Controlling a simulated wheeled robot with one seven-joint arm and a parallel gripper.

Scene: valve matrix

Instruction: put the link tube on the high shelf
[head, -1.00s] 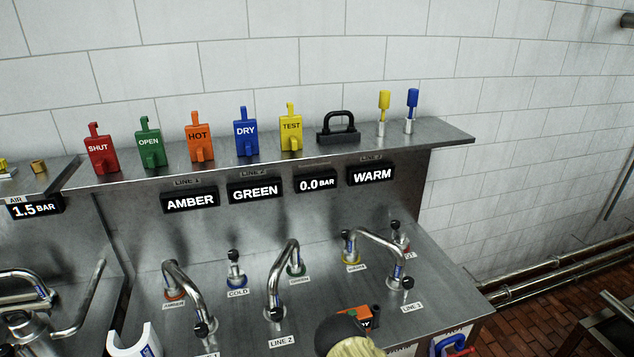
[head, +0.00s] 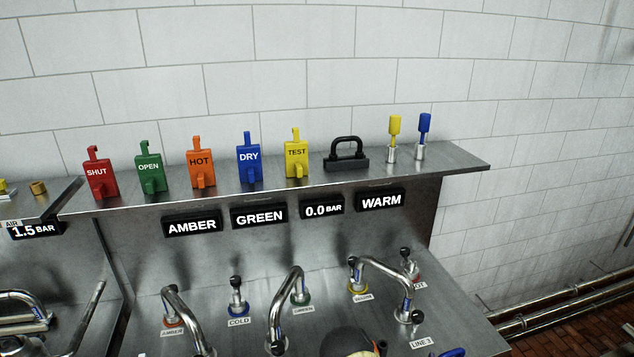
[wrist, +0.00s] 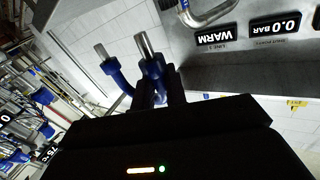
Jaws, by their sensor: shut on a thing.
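The link tube (wrist: 122,76) is a blue bent tube with two bare metal ends, seen in the wrist view. My gripper (wrist: 162,82) is shut on its blue part, and the metal ends point away from the dark jaws. The grip itself is partly hidden by the dark gripper body. The high shelf (head: 458,161) is a steel ledge along the tiled wall in the head view. In the head view the jaws do not show clearly; a small blue piece at the bottom edge cannot be identified.
Red (head: 100,178), green, orange, blue (head: 248,162) and yellow tags stand on the shelf. A black handled block (head: 346,158) and yellow and blue plugs (head: 423,138) stand to their right. The shelf's right end is clear. Bent metal taps (head: 290,300) rise from the counter below.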

